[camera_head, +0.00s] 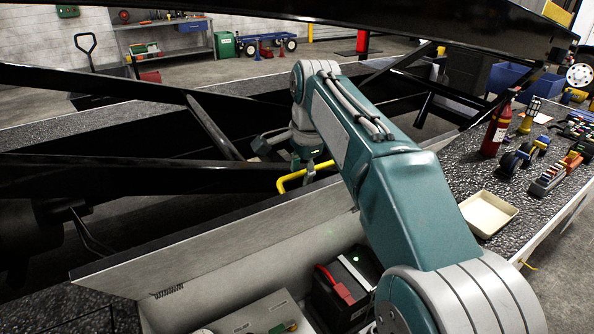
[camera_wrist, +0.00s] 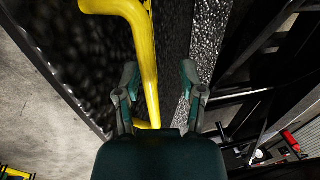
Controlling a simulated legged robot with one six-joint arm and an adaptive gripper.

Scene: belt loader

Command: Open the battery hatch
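The battery hatch lid (camera_head: 225,250) stands raised, its light grey inner face showing in the head view. A yellow handle (camera_head: 302,177) shows at its upper edge near my gripper. In the wrist view the yellow handle (camera_wrist: 148,60) runs down between the fingers, nearer the left one. My gripper (camera_wrist: 160,76) is open, its two fingers spread apart; I cannot tell whether either touches the bar. In the head view my gripper is small and partly hidden behind my arm. Below the lid, the open compartment shows a black battery (camera_head: 345,288) with a red part and a green light.
Black beams of the loader (camera_head: 130,175) cross behind and above the lid. On the right ledge are a tan tray (camera_head: 488,213), a red extinguisher-like bottle (camera_head: 496,128) and several small items. A workbench (camera_head: 165,40) and blue cart (camera_head: 265,40) stand far back.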

